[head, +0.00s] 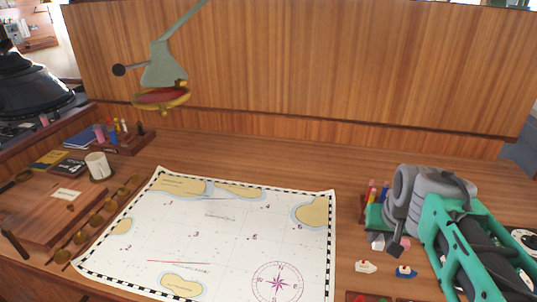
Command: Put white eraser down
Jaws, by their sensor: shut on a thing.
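My gripper (387,244) is at the right side of the desk, just right of the chart, with its dark fingers pointing down. It is shut on the white eraser (377,241), a small pale block partly hidden by the fingers. The gap between the eraser and the desk top is too small to judge. A small pink block (406,243) shows just right of the fingertips.
A nautical chart (215,240) covers the middle desk. A white toy boat (365,267) and a blue one (405,271) lie in front of my gripper. A holder with coloured items (372,195) stands behind it. A lamp (165,70) overhangs the back.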

